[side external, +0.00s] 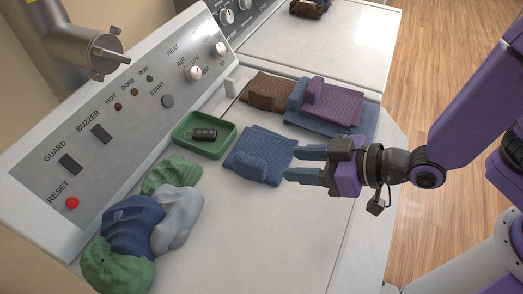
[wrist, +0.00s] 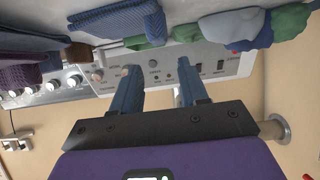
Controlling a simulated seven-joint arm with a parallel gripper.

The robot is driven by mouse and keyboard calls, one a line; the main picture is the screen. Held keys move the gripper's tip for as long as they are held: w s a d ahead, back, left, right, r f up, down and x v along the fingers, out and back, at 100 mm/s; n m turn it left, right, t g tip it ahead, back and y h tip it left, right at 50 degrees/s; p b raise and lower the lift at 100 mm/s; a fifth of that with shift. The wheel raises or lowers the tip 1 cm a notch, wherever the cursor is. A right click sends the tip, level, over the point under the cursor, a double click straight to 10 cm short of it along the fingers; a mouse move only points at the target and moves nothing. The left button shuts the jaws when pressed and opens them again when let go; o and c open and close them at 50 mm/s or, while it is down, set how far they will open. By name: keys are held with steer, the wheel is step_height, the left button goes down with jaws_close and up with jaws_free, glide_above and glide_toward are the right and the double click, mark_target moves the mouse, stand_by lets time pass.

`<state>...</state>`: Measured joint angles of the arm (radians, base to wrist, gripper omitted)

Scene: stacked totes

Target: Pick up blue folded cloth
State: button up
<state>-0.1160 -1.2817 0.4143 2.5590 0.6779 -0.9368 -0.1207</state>
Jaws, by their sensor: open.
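The blue folded cloth (side external: 274,147) lies on the white machine top, with a thicker rolled or folded part at its front. My gripper (side external: 293,162) is open and empty, its blue-grey fingers pointing left, close to the cloth's right side. I cannot tell from this view how high above the top the fingers are. In the wrist view a textured blue cloth (wrist: 118,19) shows at the top, beyond the fingers of my gripper (wrist: 157,72). Nothing shows between the fingers there.
A green tray (side external: 181,147) holding a dark cylindrical item (side external: 203,134) is left of the cloth. Purple (side external: 338,103) and brown (side external: 267,90) folded cloths lie behind. Crumpled green, blue and grey cloths (side external: 133,222) sit front left. The sloped control panel (side external: 120,105) rises at the left.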

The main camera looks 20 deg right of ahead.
mark_target(255, 162)
steer(key=shift+x, duration=5.5)
steer(key=shift+d, duration=0.15)
steer(key=shift+c, duration=0.3)
jaws_close()
